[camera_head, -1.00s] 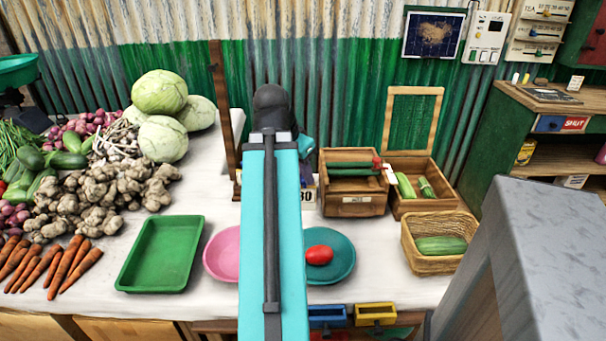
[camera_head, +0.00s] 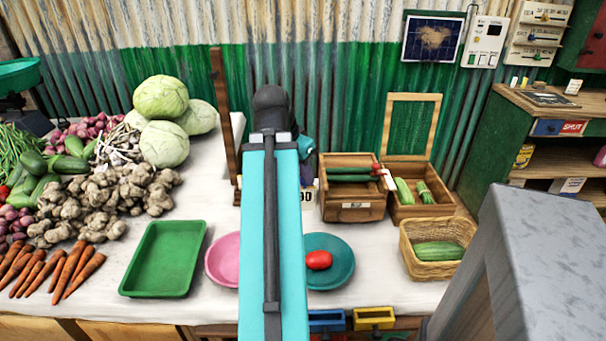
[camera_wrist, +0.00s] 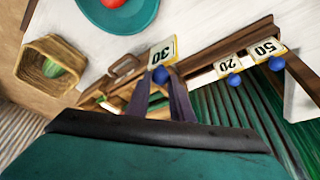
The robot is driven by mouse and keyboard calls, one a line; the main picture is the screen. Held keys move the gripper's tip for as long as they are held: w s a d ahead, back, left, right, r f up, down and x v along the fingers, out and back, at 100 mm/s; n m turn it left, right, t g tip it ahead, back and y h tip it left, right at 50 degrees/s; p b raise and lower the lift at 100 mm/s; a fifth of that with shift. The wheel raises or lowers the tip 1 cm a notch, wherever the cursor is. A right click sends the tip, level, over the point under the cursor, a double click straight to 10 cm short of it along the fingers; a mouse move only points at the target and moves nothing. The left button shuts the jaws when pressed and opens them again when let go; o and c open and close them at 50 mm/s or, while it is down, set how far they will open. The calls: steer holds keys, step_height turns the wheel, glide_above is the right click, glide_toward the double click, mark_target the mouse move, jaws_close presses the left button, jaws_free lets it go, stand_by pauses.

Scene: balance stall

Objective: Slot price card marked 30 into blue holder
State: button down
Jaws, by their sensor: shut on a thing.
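The price card marked 30 (camera_wrist: 162,52) is white with a yellow edge and a blue knob (camera_wrist: 160,74). My gripper (camera_wrist: 160,84) is shut on the card at its knob in the wrist view. Part of the card (camera_head: 308,196) shows beside my arm in the head view, where my gripper is mostly hidden. A blue holder (camera_head: 327,319) sits at the table's front edge, partly behind my arm in the head view. The wrist view does not show it.
Cards marked 20 (camera_wrist: 228,65) and 50 (camera_wrist: 266,49) stand beside a brown rail. A yellow holder (camera_head: 374,318) is right of the blue one. A teal plate (camera_head: 342,272) with a tomato, a pink plate (camera_head: 222,262), wooden crates (camera_head: 352,212) and a basket (camera_head: 405,250) stand nearby.

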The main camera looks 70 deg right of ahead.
steer(key=shift+r+p, duration=0.65)
steer(key=shift+r, duration=0.05)
steer(key=shift+w, duration=0.1)
